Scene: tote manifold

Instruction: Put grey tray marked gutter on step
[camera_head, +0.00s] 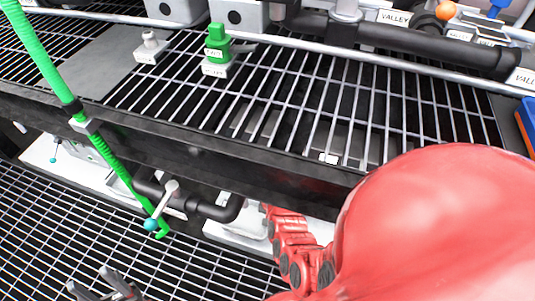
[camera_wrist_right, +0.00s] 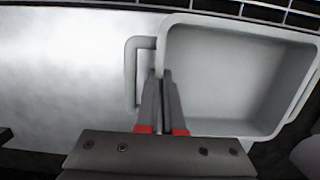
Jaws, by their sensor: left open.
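In the right wrist view a grey tray (camera_wrist_right: 235,75) with a loop handle (camera_wrist_right: 131,75) on its left side lies on a pale surface. No marking shows on it there. My right gripper (camera_wrist_right: 160,75) has its fingers close together, one on either side of the tray's left wall by the handle. In the head view the right gripper is hidden by my red arm. My left gripper (camera_head: 92,283) is open and empty at the lower left, above the grating. The step is a raised grating (camera_head: 300,95) with a dark front edge (camera_head: 200,155).
A green fitting (camera_head: 217,47) and a white fitting (camera_head: 150,48) stand on the step. Dark pipes (camera_head: 217,210) run below its edge. The middle of the raised grating is mostly clear.

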